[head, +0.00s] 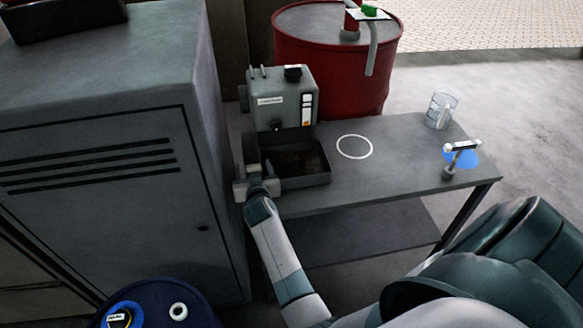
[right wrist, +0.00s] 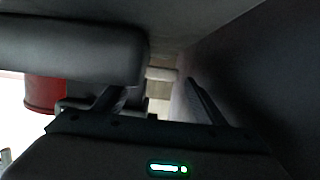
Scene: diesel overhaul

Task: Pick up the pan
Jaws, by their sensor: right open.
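The pan (head: 307,180) is a dark grey, rectangular, open-topped tray with a dark brownish inside. It rests on the grey bench in front of a small grey machine (head: 283,97). My right gripper (head: 255,183) is open at the left end of the pan, close beside its left wall. Whether it touches the pan cannot be told. In the right wrist view dark surfaces fill most of the picture, and the pan cannot be made out with certainty. My left gripper is not in view.
The grey bench (head: 400,163) bears a white ring mark (head: 354,146), a clear jug (head: 440,111) and a small T-shaped tool (head: 459,158) by a blue patch. A tall grey cabinet (head: 95,150) stands close left of my right gripper. A red drum (head: 335,68) stands behind; a blue drum (head: 160,298) stands in front.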

